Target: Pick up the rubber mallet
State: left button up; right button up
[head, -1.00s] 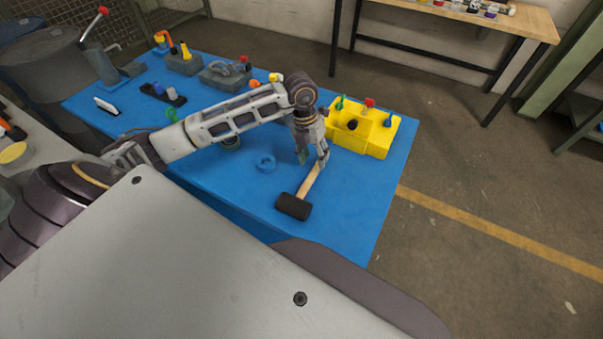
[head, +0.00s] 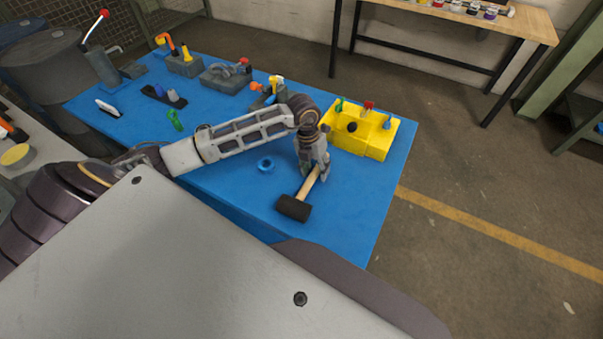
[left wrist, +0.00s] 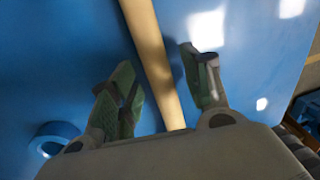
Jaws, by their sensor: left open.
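The rubber mallet lies on the blue table, with its black head (head: 293,207) toward the near edge and its pale wooden handle (head: 308,185) running up to my left gripper. My left gripper (head: 316,176) is open over the handle. In the left wrist view the handle (left wrist: 152,60) passes between the two green-padded fingers of the left gripper (left wrist: 165,90), with a gap on both sides. The mallet head is out of the left wrist view. My right gripper is not in view.
A yellow block holder (head: 375,143) stands just beyond the gripper at the right. A blue ring (head: 265,164) lies left of the mallet and also shows in the left wrist view (left wrist: 52,140). Several fixtures stand along the far side of the blue table (head: 350,215).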

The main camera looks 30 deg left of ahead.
aim_at(315, 169)
pick_arm(q)
jog(key=c, duration=0.9)
grip_shut()
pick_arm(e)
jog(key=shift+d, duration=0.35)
pick_arm(q)
jog(key=shift+r, duration=0.15)
notch_tip(315, 169, up, 8)
jog(key=shift+w+r+b, duration=0.1)
jog(key=shift+r+b, duration=0.05)
jog(key=shift+b, duration=0.3)
jog(key=shift+r, duration=0.75)
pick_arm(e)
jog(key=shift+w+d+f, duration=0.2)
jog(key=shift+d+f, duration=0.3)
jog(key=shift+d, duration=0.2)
